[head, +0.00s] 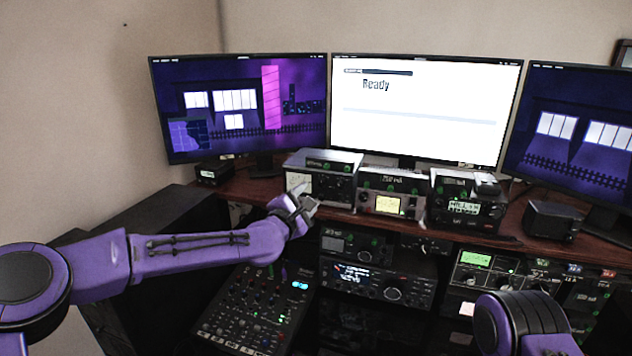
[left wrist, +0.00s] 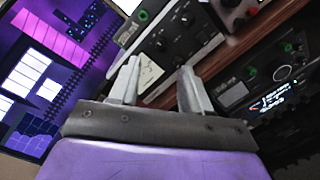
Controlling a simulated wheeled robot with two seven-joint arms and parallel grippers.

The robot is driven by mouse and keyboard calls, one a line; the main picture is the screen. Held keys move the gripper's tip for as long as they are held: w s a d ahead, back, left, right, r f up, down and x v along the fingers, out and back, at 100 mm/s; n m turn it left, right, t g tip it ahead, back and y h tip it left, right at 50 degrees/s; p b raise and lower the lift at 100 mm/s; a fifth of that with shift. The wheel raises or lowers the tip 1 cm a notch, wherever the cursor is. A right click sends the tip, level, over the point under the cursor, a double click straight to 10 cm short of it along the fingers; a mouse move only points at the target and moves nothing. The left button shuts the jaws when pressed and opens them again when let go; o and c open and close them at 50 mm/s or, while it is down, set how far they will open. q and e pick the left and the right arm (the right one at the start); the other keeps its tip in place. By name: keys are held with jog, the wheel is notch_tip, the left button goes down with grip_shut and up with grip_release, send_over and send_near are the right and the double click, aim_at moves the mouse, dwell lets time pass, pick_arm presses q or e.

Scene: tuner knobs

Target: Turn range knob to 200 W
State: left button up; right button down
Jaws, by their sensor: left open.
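The box with a pale meter (head: 299,182) and dark knobs, at the left of the shelf in the head view, looks like the tuner (head: 338,188). My left gripper (head: 304,198) is just in front of its lower left face. In the left wrist view the tuner (left wrist: 200,42) lies beyond the fingers, tilted in the picture. My right gripper is out of view.
Two more radio units (head: 392,203) stand to the right on the wooden shelf (head: 508,228). Below are a mixer (head: 252,308) and a display radio (head: 378,282). Monitors (head: 425,105) stand behind. My right arm shows at the lower right.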

aim_at(322, 184)
pick_arm(q)
jog(key=x, duration=0.2)
jog(key=p+x, duration=0.1)
jog(key=x, duration=0.1)
jog(key=p+x, duration=0.1)
jog(key=x, duration=0.1)
jog(key=shift+w+d+f, duration=0.1)
jog(key=shift+w+d, duration=0.1)
jog(key=shift+d, duration=0.2)
jog(key=shift+w+d, duration=0.1)
jog(key=shift+w, duration=0.3)
jog(key=shift+w+f, duration=0.1)
grip_shut()
